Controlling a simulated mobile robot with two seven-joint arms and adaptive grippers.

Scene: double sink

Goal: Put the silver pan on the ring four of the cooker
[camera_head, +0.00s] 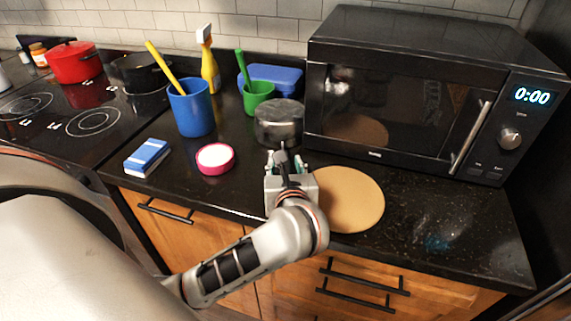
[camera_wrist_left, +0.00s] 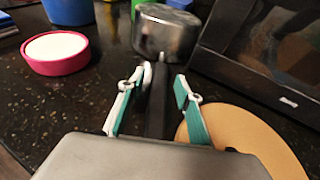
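The silver pan (camera_head: 278,124) stands on the black counter by the microwave's left front corner; it also shows in the left wrist view (camera_wrist_left: 163,34). Its dark handle (camera_wrist_left: 157,105) points toward me. My left gripper (camera_head: 286,160) is at the handle; in the left wrist view its green-and-white fingers (camera_wrist_left: 158,90) stand apart, one on each side of the handle, with gaps visible. The cooker (camera_head: 62,107) is at the far left, with a clear ring (camera_head: 93,121) at its front right. The ring markings are too small to read surely. My right gripper is not in view.
A blue cup (camera_head: 192,112), pink-rimmed dish (camera_head: 215,158), blue-white box (camera_head: 148,157) and green cup (camera_head: 258,97) stand between pan and cooker. A red pot (camera_head: 74,63) and black pot (camera_head: 138,74) occupy the cooker's back. A round board (camera_head: 350,200) lies right of my gripper, before the microwave (camera_head: 400,100).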

